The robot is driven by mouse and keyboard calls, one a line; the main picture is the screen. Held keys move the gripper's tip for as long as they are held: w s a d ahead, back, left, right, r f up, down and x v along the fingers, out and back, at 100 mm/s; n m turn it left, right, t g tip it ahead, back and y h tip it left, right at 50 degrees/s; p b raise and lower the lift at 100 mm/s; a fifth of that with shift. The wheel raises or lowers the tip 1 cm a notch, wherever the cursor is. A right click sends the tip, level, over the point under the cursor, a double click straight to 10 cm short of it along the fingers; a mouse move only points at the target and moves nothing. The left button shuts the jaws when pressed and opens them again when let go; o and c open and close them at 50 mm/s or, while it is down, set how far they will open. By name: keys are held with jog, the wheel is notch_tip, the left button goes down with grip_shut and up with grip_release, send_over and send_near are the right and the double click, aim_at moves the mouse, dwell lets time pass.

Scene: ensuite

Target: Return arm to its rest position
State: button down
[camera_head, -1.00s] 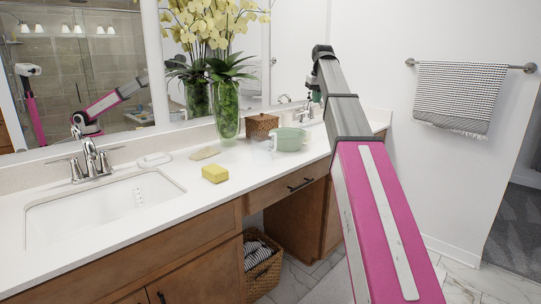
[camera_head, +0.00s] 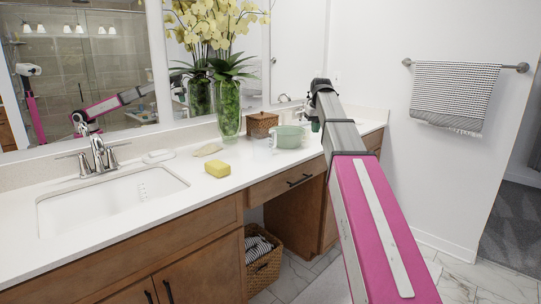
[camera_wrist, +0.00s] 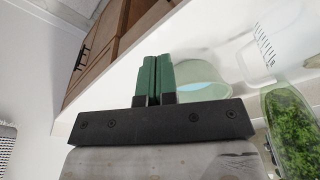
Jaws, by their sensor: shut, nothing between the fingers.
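My arm, pink with grey segments, reaches from the lower right of the head view toward the counter's right end. My gripper (camera_head: 316,124) is at its far end, small and partly hidden behind the wrist in the head view. In the wrist view, the two green fingers of my gripper (camera_wrist: 154,62) are together with nothing between them. Past the fingers is a pale green bowl (camera_wrist: 203,76) on the counter. The same bowl stands just left of my gripper in the head view (camera_head: 289,137).
A sink (camera_head: 110,200) is at left. A towel (camera_head: 455,95) hangs on the right wall. A basket (camera_head: 263,258) stands below.

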jog(key=s+f, duration=0.4)
jog(key=f, duration=0.5)
jog(key=s+f+m+g, duration=0.1)
jog(key=s+f, duration=0.3)
jog(key=f, duration=0.6)
jog(key=s+f, duration=0.4)
jog(key=f, duration=0.5)
jog(key=s+f+m+g, duration=0.1)
jog(key=s+f, duration=1.7)
jog(key=shift+s+h, duration=0.3)
